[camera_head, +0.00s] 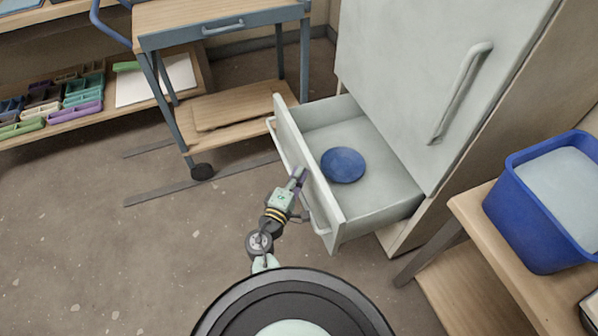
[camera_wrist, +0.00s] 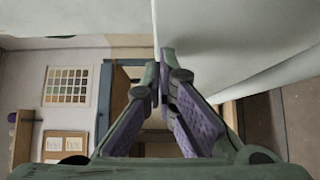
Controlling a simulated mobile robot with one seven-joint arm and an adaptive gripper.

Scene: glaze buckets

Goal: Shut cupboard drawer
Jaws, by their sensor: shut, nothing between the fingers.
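The cupboard (camera_head: 412,75) is pale grey-green, with a long handle on its door. Its bottom drawer (camera_head: 372,207) is pulled out, and a round blue thing (camera_head: 343,165) lies inside it. The drawer's front panel (camera_head: 318,185) faces left and carries a bar handle (camera_head: 312,214). My gripper (camera_head: 301,172) is shut and empty, at the outer face of the drawer front near its middle. In the wrist view the purple-padded fingers (camera_wrist: 161,88) meet close to a pale panel edge (camera_wrist: 155,22). I cannot tell whether they touch it.
A wheeled cart (camera_head: 222,22) stands behind and left of the drawer. A wooden bench (camera_head: 462,212) with a blue bucket (camera_head: 541,240) stands at the right. A low shelf (camera_head: 130,110) with colored trays is at the left. The floor left of the drawer is clear.

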